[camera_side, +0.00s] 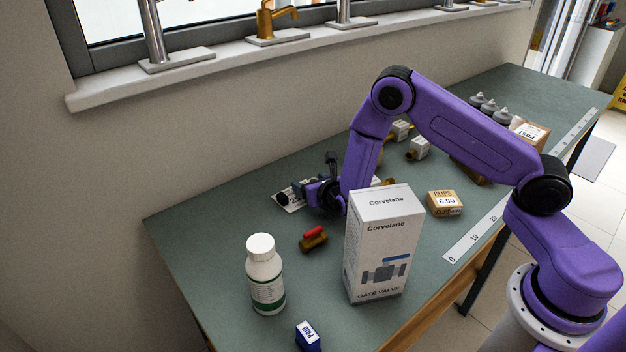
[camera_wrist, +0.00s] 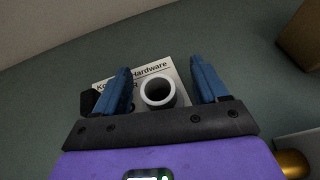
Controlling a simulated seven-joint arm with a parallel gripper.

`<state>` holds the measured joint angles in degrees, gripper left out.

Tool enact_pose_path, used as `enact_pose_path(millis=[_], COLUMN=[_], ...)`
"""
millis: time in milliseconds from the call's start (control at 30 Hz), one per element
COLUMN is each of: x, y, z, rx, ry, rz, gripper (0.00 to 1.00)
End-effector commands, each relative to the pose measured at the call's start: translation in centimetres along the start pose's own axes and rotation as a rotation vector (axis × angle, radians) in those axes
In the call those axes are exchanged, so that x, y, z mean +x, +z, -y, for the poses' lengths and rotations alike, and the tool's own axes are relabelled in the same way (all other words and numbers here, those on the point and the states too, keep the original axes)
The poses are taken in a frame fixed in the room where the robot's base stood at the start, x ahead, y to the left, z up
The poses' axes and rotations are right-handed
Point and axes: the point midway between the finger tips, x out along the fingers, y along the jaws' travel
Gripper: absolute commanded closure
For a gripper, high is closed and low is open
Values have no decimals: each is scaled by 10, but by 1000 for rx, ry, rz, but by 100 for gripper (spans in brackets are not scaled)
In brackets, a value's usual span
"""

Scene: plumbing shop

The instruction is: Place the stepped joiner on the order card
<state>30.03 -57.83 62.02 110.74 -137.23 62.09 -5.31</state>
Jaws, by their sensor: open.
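The order card (camera_wrist: 142,77) is white with dark print reading "Hardware", and lies flat on the green bench. The stepped joiner (camera_wrist: 158,92) shows in the wrist view as a pale grey ring with a dark bore, over the card. My gripper (camera_wrist: 161,70) is open, with one blue finger on each side of the joiner and visible gaps between. In the side view my gripper (camera_side: 308,188) is low at the card (camera_side: 292,207), on the wall side of the bench. My fingers partly hide the joiner there. The joiner's lower end is hidden in the wrist view.
A tall gate valve box (camera_side: 380,245) stands in front of my gripper. A red-handled brass valve (camera_side: 313,238), a white bottle (camera_side: 264,275), a blue PAID block (camera_side: 308,337) and a clips box (camera_side: 445,204) stand nearby. A ruler strip (camera_side: 478,232) runs along the bench edge.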

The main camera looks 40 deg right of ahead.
Motion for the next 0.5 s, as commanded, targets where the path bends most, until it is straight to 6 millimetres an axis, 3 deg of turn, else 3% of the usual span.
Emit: enact_pose_path(millis=[167, 367, 500], x=[-16, -52, -60], y=[1, 1, 23], z=[-1, -1, 0], rx=[-2, -3, 4], ry=[2, 3, 1], rz=[-1, -1, 3], gripper=[28, 28, 28])
